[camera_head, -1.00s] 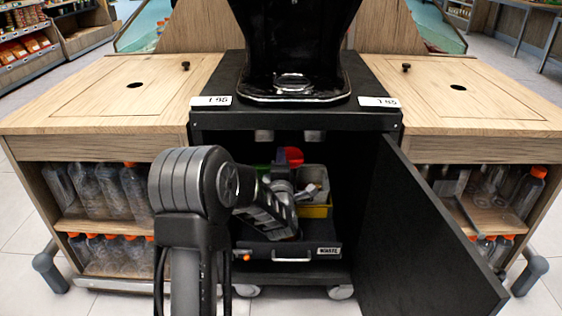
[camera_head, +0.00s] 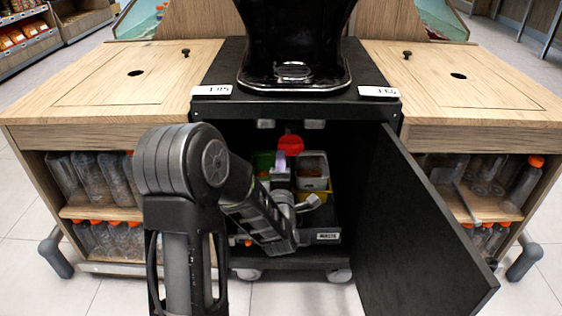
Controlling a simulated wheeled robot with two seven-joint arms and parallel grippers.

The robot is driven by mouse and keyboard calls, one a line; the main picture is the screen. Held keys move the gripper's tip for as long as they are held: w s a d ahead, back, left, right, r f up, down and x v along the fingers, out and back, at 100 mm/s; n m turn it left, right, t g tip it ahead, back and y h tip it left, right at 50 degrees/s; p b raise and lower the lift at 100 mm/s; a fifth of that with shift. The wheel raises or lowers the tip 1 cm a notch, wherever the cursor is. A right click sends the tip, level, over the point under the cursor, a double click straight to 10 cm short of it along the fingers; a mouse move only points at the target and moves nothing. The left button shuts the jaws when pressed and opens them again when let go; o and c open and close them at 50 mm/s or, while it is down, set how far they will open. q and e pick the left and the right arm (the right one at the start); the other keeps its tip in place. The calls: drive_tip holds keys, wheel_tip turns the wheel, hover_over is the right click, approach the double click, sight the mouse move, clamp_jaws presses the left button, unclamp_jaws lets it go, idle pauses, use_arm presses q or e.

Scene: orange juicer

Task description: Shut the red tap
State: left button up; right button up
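The red tap (camera_head: 291,145) shows as a rounded red part inside the open black cabinet, under its top panel. My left arm reaches into the cabinet from the left. My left gripper (camera_head: 281,164) is just below the tap and partly overlaps its left lower edge in the picture. I cannot tell whether it touches the tap. Its fingers are too small and overlapped to tell if they are open or shut. My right gripper is not in view.
The black cabinet door (camera_head: 410,225) stands open at the right. Behind my gripper are a green container (camera_head: 263,161) and a grey-white bin (camera_head: 313,165) above a yellow one (camera_head: 318,196). A black waste drawer (camera_head: 327,236) lies below. Wooden counters with bottles flank the cabinet.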

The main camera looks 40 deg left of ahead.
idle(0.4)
